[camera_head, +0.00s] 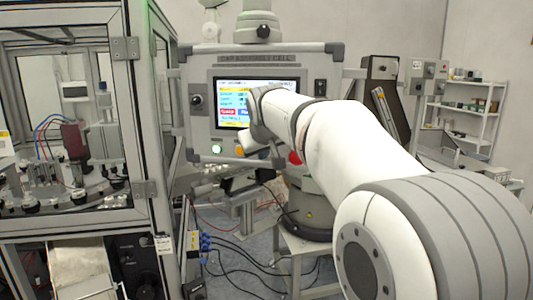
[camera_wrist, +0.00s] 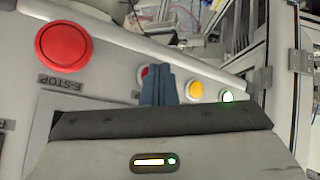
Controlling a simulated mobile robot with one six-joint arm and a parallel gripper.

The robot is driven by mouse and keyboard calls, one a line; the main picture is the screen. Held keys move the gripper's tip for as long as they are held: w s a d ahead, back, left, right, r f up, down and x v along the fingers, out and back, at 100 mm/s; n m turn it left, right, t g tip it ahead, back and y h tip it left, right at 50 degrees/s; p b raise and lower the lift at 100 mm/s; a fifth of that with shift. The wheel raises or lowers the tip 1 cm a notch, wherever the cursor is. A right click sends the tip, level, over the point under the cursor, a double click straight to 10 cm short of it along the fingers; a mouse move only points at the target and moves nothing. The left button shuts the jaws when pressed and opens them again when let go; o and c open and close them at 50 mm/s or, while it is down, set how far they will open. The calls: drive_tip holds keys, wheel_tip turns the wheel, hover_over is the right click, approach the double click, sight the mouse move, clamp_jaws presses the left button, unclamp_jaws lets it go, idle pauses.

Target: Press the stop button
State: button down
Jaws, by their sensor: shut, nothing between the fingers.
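The control panel (camera_head: 205,75) carries a row of buttons below its lit screen. In the wrist view, a small red button (camera_wrist: 143,72), which looks like the stop button, is partly hidden behind my gripper (camera_wrist: 157,72). My gripper is shut and empty, with its fingertips over or right beside that red button. I cannot tell whether they touch it. In the head view my arm hides this button.
The large red E-STOP (camera_wrist: 63,44) stands to the left of the fingers in the wrist view. A yellow button (camera_wrist: 195,91) and a lit green button (camera_wrist: 227,96) stand to the right. The glazed machine enclosure (camera_head: 125,95) is left of the panel in the head view.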

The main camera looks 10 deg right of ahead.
idle(0.5)
drive_tip(key=shift+s+a+b, duration=0.2)
drive_tip(key=shift+s+b, duration=0.1)
drive_tip(key=shift+s, duration=0.1)
drive_tip(key=s+a+b, duration=0.1)
drive_tip(key=s+b, duration=0.1)
drive_tip(key=s, duration=0.1)
drive_tip(key=s+a, duration=0.1)
drive_tip(key=s, duration=0.1)
drive_tip(key=shift+s+a+b, duration=0.15)
drive_tip(key=shift+a+b, duration=0.2)
drive_tip(key=shift+b, duration=0.05)
idle(0.4)
drive_tip(key=s+d+f+m+g+y, duration=0.1)
drive_tip(key=s+f+g, duration=0.4)
drive_tip(key=s+f, duration=2.2)
drive_tip(key=shift+s+d+f+m+g+b, duration=0.3)
drive_tip(key=shift+d+m+g, duration=0.1)
drive_tip(key=shift+m, duration=0.2)
